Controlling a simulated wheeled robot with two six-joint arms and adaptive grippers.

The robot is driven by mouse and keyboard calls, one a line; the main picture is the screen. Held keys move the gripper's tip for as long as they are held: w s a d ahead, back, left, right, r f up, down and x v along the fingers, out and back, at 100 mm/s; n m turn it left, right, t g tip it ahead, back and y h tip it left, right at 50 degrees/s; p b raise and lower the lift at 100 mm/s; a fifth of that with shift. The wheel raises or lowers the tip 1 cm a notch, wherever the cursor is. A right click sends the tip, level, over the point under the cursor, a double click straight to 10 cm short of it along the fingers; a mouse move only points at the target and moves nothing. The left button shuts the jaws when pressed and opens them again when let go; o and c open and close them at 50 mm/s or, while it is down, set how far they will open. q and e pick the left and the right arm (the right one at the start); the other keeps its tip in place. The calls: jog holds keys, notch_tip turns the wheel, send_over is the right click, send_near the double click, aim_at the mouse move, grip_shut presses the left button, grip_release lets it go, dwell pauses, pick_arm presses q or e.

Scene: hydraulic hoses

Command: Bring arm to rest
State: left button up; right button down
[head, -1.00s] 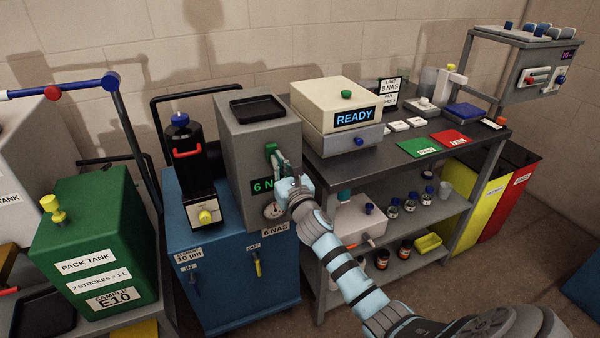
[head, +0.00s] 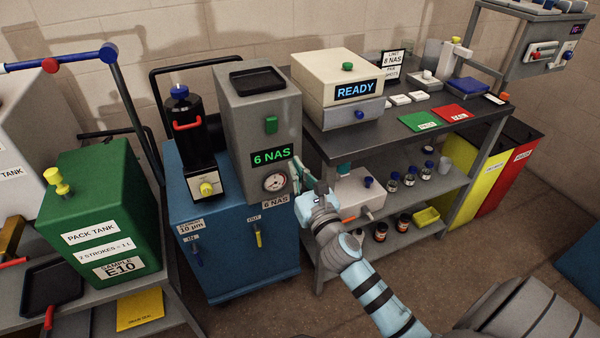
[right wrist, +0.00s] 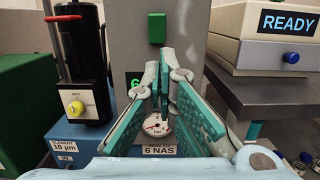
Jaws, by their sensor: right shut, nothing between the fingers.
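My right gripper (head: 311,178) is shut and empty in the head view, just right of the grey unit (head: 240,123) that stands on the blue cabinet (head: 226,257). The unit carries a green button (head: 271,125), a lit display (head: 272,157) reading 6 NAS and a round gauge (head: 275,181). My left gripper is not in view.
The dark bench (head: 375,137) at right holds a box reading READY (head: 338,83) and green and red cards. Its lower shelves carry several bottles. The green pack tank (head: 100,215) and a black tray (head: 52,287) are at left. Open floor (head: 490,258) lies at right.

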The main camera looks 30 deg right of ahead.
jog(key=shift+s+a, duration=0.1)
jog(key=shift+s, duration=0.6)
